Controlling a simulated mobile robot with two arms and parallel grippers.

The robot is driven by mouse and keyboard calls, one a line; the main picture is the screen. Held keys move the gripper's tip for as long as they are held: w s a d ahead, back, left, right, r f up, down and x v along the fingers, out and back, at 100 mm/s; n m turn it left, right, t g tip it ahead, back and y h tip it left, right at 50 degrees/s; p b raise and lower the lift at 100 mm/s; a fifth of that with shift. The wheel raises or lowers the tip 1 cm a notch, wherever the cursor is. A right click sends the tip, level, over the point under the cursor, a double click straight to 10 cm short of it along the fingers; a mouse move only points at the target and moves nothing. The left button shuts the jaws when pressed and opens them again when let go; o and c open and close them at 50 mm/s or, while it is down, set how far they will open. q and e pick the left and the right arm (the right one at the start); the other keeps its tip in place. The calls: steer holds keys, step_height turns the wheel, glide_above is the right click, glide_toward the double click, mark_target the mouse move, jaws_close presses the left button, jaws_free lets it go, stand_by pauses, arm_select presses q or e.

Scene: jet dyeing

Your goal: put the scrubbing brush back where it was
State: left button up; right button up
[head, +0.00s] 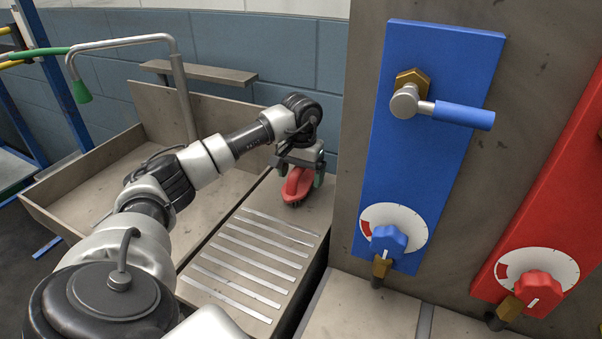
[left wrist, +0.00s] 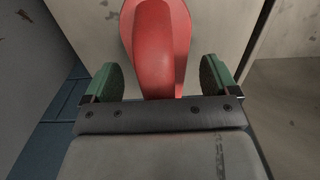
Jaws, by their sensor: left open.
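The red scrubbing brush (head: 297,186) is at the far end of the slatted drainboard (head: 262,243), beside the sink, in the head view. It appears to rest on the board with its dark bristle side down. My left gripper (head: 301,172) is over the brush. In the left wrist view, the brush's red handle (left wrist: 157,50) runs between the two green fingertips (left wrist: 162,82). The fingers are open, with a gap on each side of the handle. The underside of the brush is mostly hidden. My right gripper is in neither view.
A metal sink basin (head: 95,190) with a bent tap pipe (head: 178,85) lies left of the drainboard. A wall ledge (head: 200,72) is above it. A tall panel with a blue valve plate (head: 425,140) and a red plate (head: 560,220) stands close on the right. The near drainboard is bare.

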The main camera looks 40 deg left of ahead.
arm_select(q)
step_height(320, 180, up, 12)
steer(key=shift+r, duration=0.1)
stand_by(0.9)
